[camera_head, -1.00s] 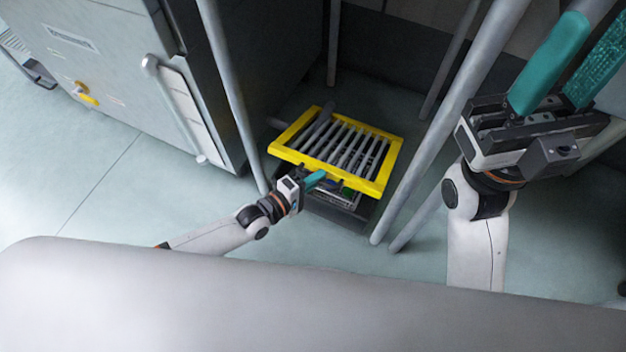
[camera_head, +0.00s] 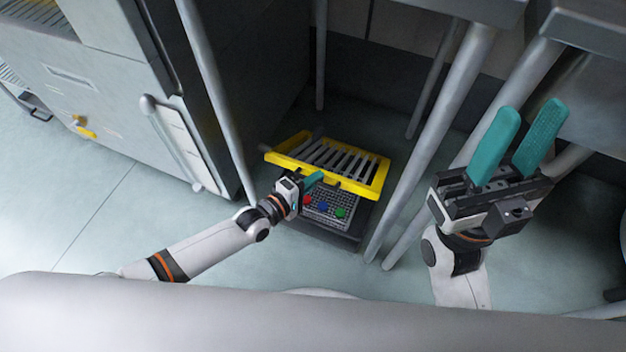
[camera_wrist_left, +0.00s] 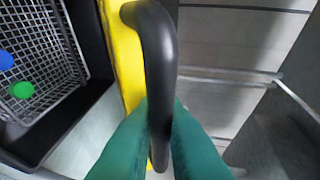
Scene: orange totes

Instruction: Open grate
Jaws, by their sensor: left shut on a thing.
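The grate (camera_head: 372,176) has a yellow frame and grey bars and is tilted up over a dark box (camera_head: 325,227) on the floor. Its front edge is raised, and a mesh basket (camera_head: 318,210) with red, blue and green balls shows below it. My left gripper (camera_head: 314,180) is at the front edge of the grate. In the left wrist view its teal fingers (camera_wrist_left: 160,140) are shut on the black handle (camera_wrist_left: 158,60) on the yellow frame (camera_wrist_left: 124,60). My right gripper (camera_head: 520,140) is open and empty, held up at the right, away from the grate.
Grey metal posts (camera_head: 425,150) stand right of the grate, and another post (camera_head: 218,100) stands left. A grey cabinet (camera_head: 110,80) with a white-panelled handle is at the left. The floor (camera_head: 95,215) in front of it is clear.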

